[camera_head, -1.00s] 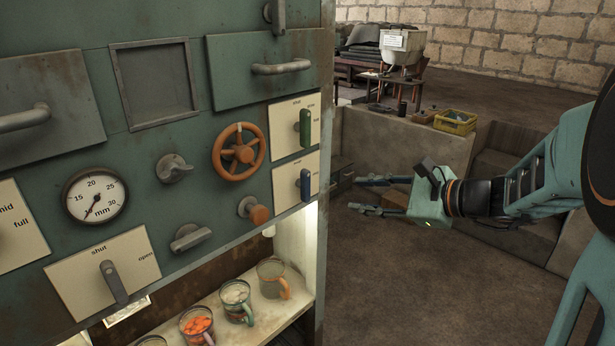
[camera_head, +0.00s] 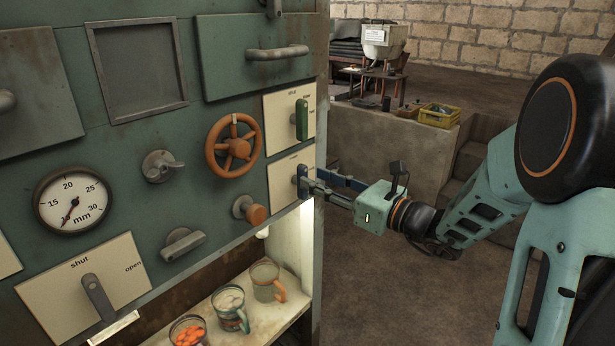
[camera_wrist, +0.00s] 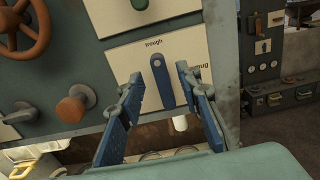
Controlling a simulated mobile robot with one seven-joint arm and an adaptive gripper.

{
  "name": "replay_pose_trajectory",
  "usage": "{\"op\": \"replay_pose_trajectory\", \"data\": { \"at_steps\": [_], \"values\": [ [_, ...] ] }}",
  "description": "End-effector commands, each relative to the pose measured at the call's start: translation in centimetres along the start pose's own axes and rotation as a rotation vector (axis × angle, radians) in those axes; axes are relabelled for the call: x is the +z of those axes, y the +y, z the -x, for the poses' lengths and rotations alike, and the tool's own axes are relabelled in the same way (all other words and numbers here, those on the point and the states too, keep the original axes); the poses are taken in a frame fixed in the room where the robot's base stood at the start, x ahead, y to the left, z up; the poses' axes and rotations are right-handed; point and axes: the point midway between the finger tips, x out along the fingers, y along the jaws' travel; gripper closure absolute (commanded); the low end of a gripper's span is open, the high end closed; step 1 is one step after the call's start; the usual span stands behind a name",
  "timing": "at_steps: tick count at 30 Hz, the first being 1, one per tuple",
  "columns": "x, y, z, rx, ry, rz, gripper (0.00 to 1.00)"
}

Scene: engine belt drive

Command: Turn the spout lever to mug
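The spout lever is a blue handle (camera_wrist: 161,85) on a cream plate (camera_wrist: 115,65) marked "trough" above and "mug" to the right in the wrist view. It stands nearly upright, under the word "trough". My gripper (camera_wrist: 160,76) is open, with one blue finger on each side of the lever and gaps to it. A mug with an orange handle (camera_head: 265,281) stands on the shelf below, at the right end of a row of mugs.
A green lever (camera_head: 301,120) sits just above on its own plate. An orange wheel (camera_head: 232,147) and an orange knob (camera_head: 250,210) are to the left. A white spout (camera_wrist: 180,124) hangs below the panel. Open floor lies right of the cabinet.

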Motion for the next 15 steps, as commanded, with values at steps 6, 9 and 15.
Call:
{"op": "replay_pose_trajectory", "data": {
  "at_steps": [6,9,15],
  "values": [
    [0.0,0.0,-2.9,0.001,0.000,0.000,0.68],
    [0.0,0.0,-3.4,0.001,0.001,0.000,0.68],
    [0.0,0.0,-3.6,0.000,0.001,0.000,0.68]
  ]
}}
